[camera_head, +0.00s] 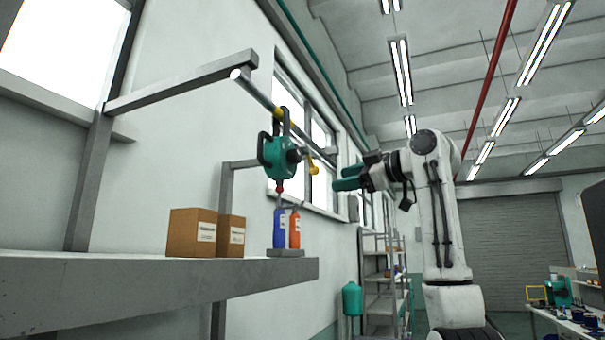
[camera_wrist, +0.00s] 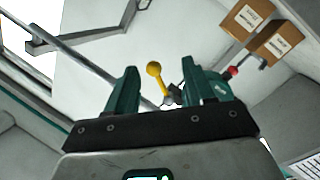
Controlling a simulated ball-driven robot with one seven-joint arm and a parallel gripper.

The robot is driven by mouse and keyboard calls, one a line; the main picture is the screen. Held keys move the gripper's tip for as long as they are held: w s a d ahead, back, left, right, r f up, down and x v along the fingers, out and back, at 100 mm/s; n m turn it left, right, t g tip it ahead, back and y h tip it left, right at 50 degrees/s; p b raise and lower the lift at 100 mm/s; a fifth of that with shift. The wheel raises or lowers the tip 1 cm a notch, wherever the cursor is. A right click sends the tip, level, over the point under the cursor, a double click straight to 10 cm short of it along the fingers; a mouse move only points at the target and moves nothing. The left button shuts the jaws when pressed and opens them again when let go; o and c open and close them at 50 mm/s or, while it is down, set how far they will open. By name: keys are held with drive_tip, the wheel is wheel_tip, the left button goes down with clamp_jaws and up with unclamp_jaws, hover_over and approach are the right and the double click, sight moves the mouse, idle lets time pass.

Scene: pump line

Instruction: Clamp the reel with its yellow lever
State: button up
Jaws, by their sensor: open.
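The green reel (camera_head: 278,154) hangs from a horizontal rail (camera_head: 262,97) by a dark hanger, above a shelf. Its yellow lever (camera_head: 313,168) sticks out on the right side toward my gripper. My gripper (camera_head: 340,178) is open, with green fingers, a little to the right of the lever and apart from it. In the wrist view the lever (camera_wrist: 157,78), with its round yellow knob, shows between my two fingers (camera_wrist: 163,90). The reel (camera_wrist: 205,88) there is partly hidden behind the right finger.
Two cardboard boxes (camera_head: 192,232) stand on the grey shelf (camera_head: 150,285). A blue bottle (camera_head: 279,228) and an orange bottle (camera_head: 295,230) are below the reel. A metal rack (camera_head: 384,270) and green tank (camera_head: 352,298) stand behind. Brackets hold the rail near the wall.

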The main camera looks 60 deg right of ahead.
sight(318, 169)
drive_tip(key=shift+n, duration=0.3)
drive_tip(key=w+r+p, duration=0.1)
drive_tip(key=w, duration=0.1)
drive_tip(key=w+r+p, duration=0.1)
drive_tip(key=w, duration=0.2)
drive_tip(key=w+r+p, duration=0.1)
drive_tip(key=w+p, duration=0.1)
drive_tip(key=w, duration=0.1)
drive_tip(key=shift+d+r, duration=0.25)
drive_tip(key=shift+d, duration=0.05)
drive_tip(key=shift+w+d+f, duration=0.1)
drive_tip(key=shift+w, duration=0.55)
drive_tip(key=shift+c, duration=0.3)
clamp_jaws()
